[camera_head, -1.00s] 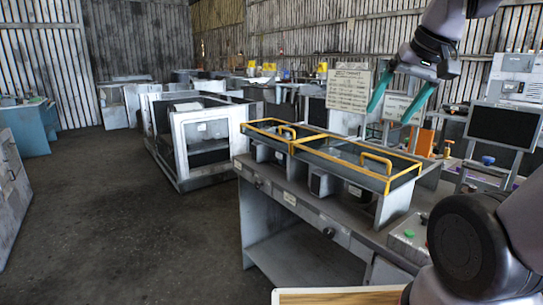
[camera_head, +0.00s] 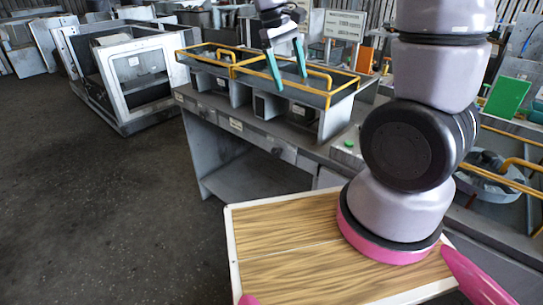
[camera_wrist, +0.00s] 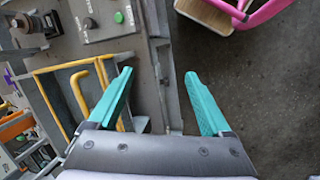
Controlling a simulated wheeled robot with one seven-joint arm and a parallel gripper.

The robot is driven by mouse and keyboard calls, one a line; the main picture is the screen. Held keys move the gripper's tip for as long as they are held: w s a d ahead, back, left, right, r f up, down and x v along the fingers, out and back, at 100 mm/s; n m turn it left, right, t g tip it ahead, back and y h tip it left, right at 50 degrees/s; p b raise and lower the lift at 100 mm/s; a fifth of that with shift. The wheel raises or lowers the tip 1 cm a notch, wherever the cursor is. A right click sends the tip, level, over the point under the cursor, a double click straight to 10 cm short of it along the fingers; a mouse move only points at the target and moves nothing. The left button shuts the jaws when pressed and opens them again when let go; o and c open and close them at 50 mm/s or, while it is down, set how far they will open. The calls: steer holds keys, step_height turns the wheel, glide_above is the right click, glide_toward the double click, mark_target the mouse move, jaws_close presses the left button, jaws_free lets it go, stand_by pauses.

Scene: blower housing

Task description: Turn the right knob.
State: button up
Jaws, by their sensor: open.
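The grey workbench (camera_head: 240,125) has small dark knobs along its front edge. The right knob (camera_head: 277,152) sits on the front face below the yellow-railed tray, and a left knob (camera_head: 203,112) is further along. My gripper (camera_head: 290,82) is open and empty, its teal fingers pointing down in front of the yellow rail in the head view. In the wrist view my gripper (camera_wrist: 159,73) has its fingers spread on either side of the bench's front edge.
Yellow rails and handles (camera_head: 345,85) stand up from the bench top. A control box with a green button (camera_head: 349,143) is to the right; the button also shows in the wrist view (camera_wrist: 118,17). Open floor (camera_head: 90,200) lies in front of the bench.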

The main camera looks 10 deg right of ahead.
steer(key=w+a+f+n+t+h, duration=0.1)
steer(key=w+a+f+n+h, duration=0.2)
steer(key=f, duration=0.6)
steer(key=w+a+f+n+h, duration=0.1)
steer(key=a+f+n+h, duration=0.2)
steer(key=f+n+h, duration=0.35)
steer(key=n+t+h, duration=0.2)
steer(key=n+t, duration=0.7)
steer(key=t, duration=0.1)
glide_toward(275, 154)
steer(key=x, duration=0.8)
steer(key=shift+w+d, duration=0.1)
jaws_close()
steer(key=shift+n, duration=0.35)
